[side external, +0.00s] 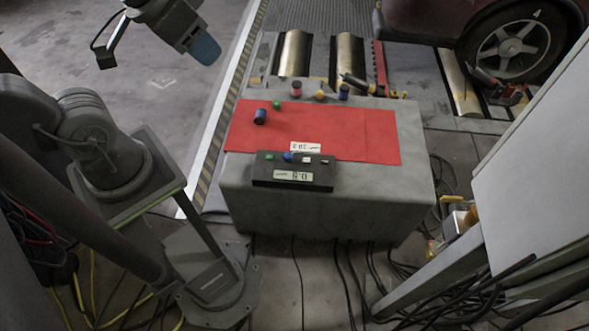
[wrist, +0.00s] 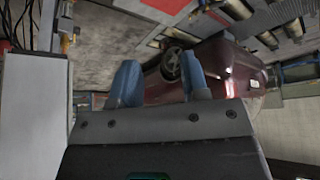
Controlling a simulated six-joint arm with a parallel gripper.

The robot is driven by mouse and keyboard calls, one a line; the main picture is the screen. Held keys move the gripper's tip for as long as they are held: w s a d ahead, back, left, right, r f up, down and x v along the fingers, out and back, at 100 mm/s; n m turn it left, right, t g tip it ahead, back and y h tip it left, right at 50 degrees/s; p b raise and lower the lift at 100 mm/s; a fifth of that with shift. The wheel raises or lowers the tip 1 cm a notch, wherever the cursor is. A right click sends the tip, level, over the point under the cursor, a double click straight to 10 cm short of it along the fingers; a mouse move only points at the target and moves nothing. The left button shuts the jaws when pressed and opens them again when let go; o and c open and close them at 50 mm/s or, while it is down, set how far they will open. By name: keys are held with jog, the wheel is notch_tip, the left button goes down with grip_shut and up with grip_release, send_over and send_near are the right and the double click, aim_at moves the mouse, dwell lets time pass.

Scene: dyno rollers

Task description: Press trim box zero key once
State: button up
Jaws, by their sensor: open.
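The trim box (side external: 262,173) is a small black box at the near edge of a grey bench. It has a lit display (side external: 293,176) that appears upside down in the side view, and a row of keys: a green one (side external: 269,157), a blue round one (side external: 288,157) and white ones (side external: 307,160). The key labels are too small to read. My gripper (side external: 205,49) has blue fingertips and is high at the upper left, well apart from the box. In the wrist view its two blue fingers (wrist: 160,84) stand apart with nothing between them.
A red mat (side external: 350,135) covers part of the bench (side external: 385,195), with several small coloured objects on and behind it. Metal rollers (side external: 294,53) and a dark red car (side external: 430,18) are beyond. A white panel (side external: 540,170) stands at right. Cables lie on the floor.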

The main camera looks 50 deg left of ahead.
grip_shut()
dwell(1.5)
